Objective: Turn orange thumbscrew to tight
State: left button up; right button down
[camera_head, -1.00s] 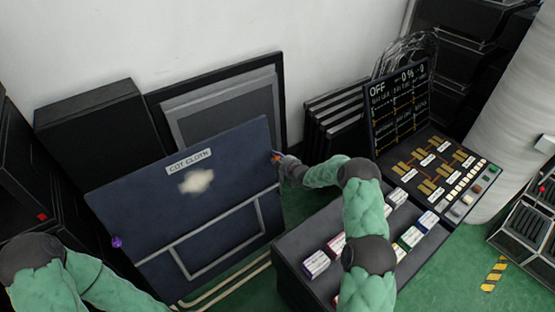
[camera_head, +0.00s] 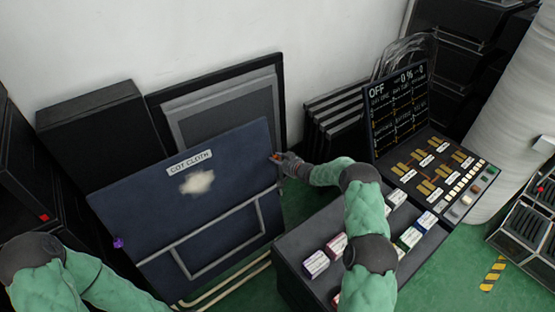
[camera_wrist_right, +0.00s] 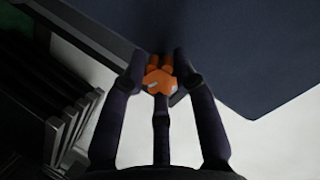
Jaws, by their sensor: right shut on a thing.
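The orange thumbscrew (camera_head: 275,158) sits at the right edge of the dark blue board (camera_head: 225,230), near its upper corner. My right gripper (camera_head: 283,160) reaches it from the right and is shut on it. In the right wrist view the orange thumbscrew (camera_wrist_right: 158,78) lies between the dark fingers of my right gripper (camera_wrist_right: 160,72), with the blue board behind it. A purple knob (camera_head: 118,242) is on the board's left edge. The board carries a "COT CLOTH" label and a pale patch. My left arm shows at the lower left, but its gripper is not visible.
A dark case (camera_head: 310,225) with several small boxes stands right of the board, under my right arm. A control panel (camera_head: 440,175) with a screen is behind it. Grey framed panels (camera_head: 225,110) lean on the wall. Green floor is open at the lower right.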

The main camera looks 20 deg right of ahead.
jog(key=m, duration=0.1)
jog(key=r+m, duration=0.1)
jog(key=shift+w+d+r+m+t, duration=0.1)
jog(key=shift+w+m+t, duration=0.2)
jog(key=m+y, duration=0.1)
jog(key=m, duration=0.2)
jog(key=shift+d, duration=0.2)
jog(key=m+b, duration=0.1)
jog(key=m, duration=0.3)
jog(key=shift+d, duration=0.15)
jog(key=shift+d+m+t, duration=0.1)
jog(key=shift+m+t, duration=0.3)
jog(key=shift+m, duration=1)
jog(key=shift+d+f, duration=0.1)
jog(key=shift+f, duration=0.1)
jog(key=shift+s, duration=0.1)
jog(key=c, duration=1)
grip_release()
jog(key=shift+c, duration=0.2)
jog(key=shift+o, duration=0.3)
jog(key=shift+f, duration=0.2)
jog(key=shift+y, duration=0.3)
